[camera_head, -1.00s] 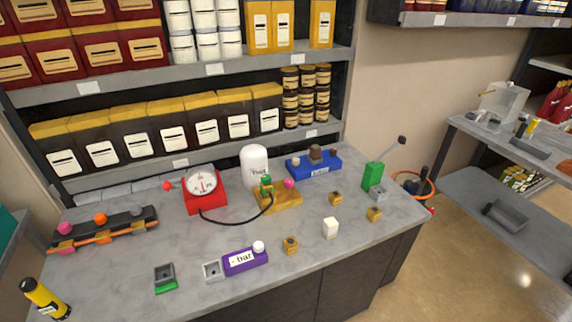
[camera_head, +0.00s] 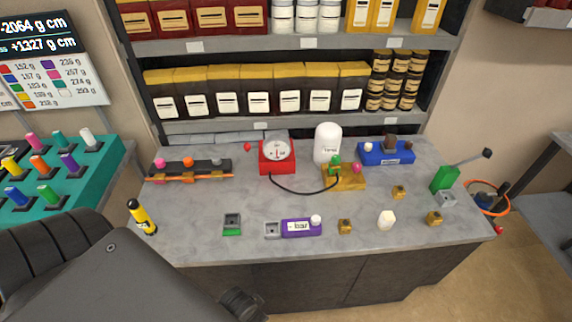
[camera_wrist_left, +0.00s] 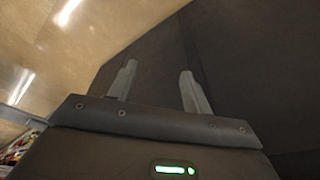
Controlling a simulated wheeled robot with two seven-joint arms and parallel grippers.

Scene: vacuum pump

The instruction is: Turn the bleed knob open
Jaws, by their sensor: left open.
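On the grey bench, a red dial gauge (camera_head: 277,154) has a small red ball knob (camera_head: 247,147) at its left. A black hose (camera_head: 302,191) runs from it to a yellow block (camera_head: 345,179) with a green fitting (camera_head: 336,161) and a pink knob (camera_head: 357,168). A white cylinder (camera_head: 327,142) stands just behind that block. I cannot tell which knob is the bleed knob. My left gripper (camera_wrist_left: 157,70) is open and empty in the left wrist view, against a dark panel. In the head view my dark arm fills the lower left; its fingertips do not show. My right gripper is not visible.
A purple block (camera_head: 300,228), a yellow cylinder (camera_head: 142,217) and several small brass cubes lie along the bench front. A blue block (camera_head: 386,153) and green lever pump (camera_head: 446,178) stand right. A teal peg rack (camera_head: 95,190) is left. Loaded shelves rise behind.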

